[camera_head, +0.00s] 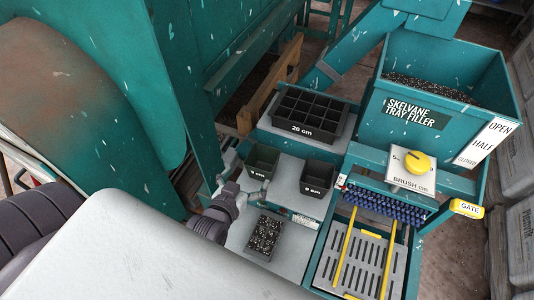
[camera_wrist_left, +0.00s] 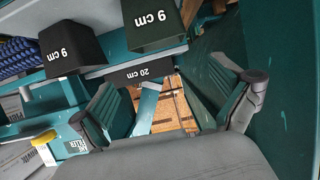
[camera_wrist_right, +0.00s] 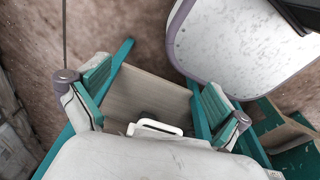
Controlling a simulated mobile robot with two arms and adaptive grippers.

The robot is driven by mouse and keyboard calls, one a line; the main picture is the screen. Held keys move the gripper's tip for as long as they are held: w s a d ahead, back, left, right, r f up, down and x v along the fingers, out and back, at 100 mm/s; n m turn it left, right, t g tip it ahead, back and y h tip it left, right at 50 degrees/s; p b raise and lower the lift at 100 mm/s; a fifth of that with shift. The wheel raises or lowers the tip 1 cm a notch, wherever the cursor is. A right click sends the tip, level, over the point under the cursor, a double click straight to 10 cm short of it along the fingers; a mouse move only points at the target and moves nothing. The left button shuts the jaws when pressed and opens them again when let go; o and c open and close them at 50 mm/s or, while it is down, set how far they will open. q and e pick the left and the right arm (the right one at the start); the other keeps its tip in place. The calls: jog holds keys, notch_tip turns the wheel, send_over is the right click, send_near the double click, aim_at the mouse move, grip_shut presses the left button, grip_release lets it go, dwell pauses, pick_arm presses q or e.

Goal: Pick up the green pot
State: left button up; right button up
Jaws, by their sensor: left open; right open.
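The dark green pot (camera_head: 262,161), marked 9 cm, stands upright on the grey bench at the left. It also shows at the top of the left wrist view (camera_wrist_left: 152,28). A black pot (camera_head: 317,178), also marked 9 cm, stands to its right; the left wrist view shows it too (camera_wrist_left: 72,50). My left gripper (camera_head: 243,180) is open and empty, close in front of the green pot, with no clear contact. In its wrist view, the fingers (camera_wrist_left: 168,98) are spread wide. My right gripper (camera_wrist_right: 152,98) is open and empty, away from the pots.
A black cell tray (camera_head: 308,113), marked 20 cm, sits behind the pots. A soil-filled tray (camera_head: 265,235) lies in front of them. The teal filler hopper (camera_head: 440,105), yellow knob (camera_head: 418,162), blue brush (camera_head: 385,207) and slotted grate (camera_head: 358,258) are at the right. A teal machine wall rises at the left.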

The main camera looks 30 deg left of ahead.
pick_arm(q)
send_near(267, 151)
jog(key=s+r, duration=0.2)
jog(key=x, duration=0.1)
jog(key=p+x, duration=0.1)
jog(key=x, duration=0.1)
jog(key=shift+d+f, duration=0.1)
jog(key=shift+f, duration=0.2)
jog(key=shift+w+f+p, duration=0.25)
jog(key=shift+w+p, duration=0.05)
jog(key=shift+w, duration=0.3)
jog(key=x, duration=0.3)
jog(key=shift+w+f+p, duration=0.1)
jog(key=shift+f+p, duration=0.1)
jog(key=shift+p, duration=0.1)
jog(key=shift+w+f, duration=0.15)
jog(key=shift+w, duration=0.1)
jog(key=shift+c, duration=0.5)
jog(key=c, duration=0.4)
pick_arm(e)
jog(key=s+r, duration=0.2)
jog(key=shift+s+d+r, duration=0.15)
jog(key=shift+s+d, duration=0.05)
jog(key=shift+s, duration=0.2)
